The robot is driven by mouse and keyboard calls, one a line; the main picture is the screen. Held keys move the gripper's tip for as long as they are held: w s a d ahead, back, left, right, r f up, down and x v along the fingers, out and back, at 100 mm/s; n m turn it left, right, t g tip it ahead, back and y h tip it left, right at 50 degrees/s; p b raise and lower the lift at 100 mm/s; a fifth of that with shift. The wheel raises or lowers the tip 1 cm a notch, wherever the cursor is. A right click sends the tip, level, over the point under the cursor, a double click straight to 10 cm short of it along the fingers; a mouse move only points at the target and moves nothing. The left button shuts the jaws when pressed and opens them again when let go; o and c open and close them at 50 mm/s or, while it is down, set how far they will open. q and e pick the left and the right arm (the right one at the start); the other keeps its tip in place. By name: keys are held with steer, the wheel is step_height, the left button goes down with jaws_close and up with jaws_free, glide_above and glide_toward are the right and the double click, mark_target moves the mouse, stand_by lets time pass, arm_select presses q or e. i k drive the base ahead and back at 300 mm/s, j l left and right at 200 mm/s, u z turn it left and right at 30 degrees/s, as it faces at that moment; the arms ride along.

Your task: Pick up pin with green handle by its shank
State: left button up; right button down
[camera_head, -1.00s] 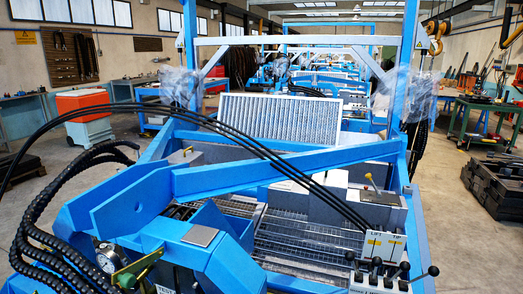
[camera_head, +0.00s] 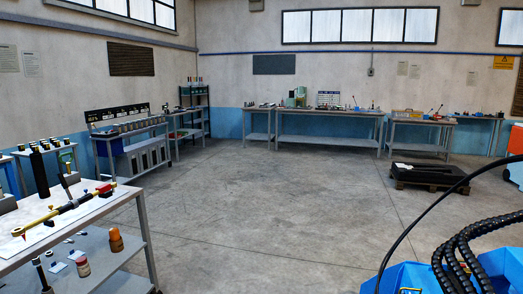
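I cannot make out a pin with a green handle in the head view. The blue sieve frame (camera_head: 395,277) shows only in part at the lower right corner, with black ribbed hoses (camera_head: 450,245) curving over it. Neither of my grippers is in view.
A grey two-level bench (camera_head: 150,250) at the left holds a long yellow tool (camera_head: 62,215) and several jars. Workbenches (camera_head: 330,112) line the back wall. A low pallet (camera_head: 428,178) with dark bars stands right of centre. The concrete floor (camera_head: 270,200) between is clear.

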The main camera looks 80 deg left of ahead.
mark_target(68, 165)
steer(key=u, duration=4)
